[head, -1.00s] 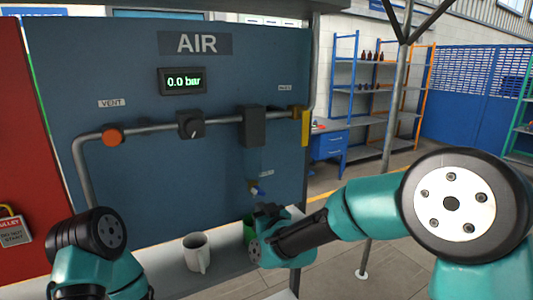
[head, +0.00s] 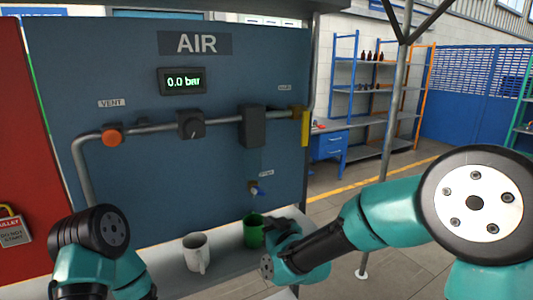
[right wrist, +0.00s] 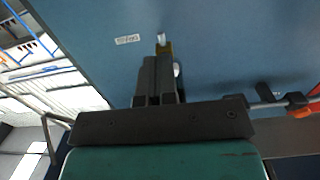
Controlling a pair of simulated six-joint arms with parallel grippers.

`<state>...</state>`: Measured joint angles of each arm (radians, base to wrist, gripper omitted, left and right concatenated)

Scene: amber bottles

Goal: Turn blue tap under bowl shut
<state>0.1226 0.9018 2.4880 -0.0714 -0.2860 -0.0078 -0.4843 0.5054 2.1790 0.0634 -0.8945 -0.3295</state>
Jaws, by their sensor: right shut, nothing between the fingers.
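The blue tap (head: 258,191) sticks out of the blue panel below the bowl (head: 253,160), which hangs under a black block (head: 253,126). The bowl is faint against the panel. My right gripper (head: 273,223) is below and right of the tap, apart from it, close to a green mug. In the right wrist view my right gripper (right wrist: 160,78) is shut and empty, with the tap's brass body and pale tip (right wrist: 162,41) past the fingertips. I cannot tell the lever's exact angle. My left gripper is out of view; only my left arm shows.
The green mug (head: 254,236) and a white mug (head: 195,252) stand on the ledge below the panel. The gauge (head: 183,81) reads 0.0 bar.

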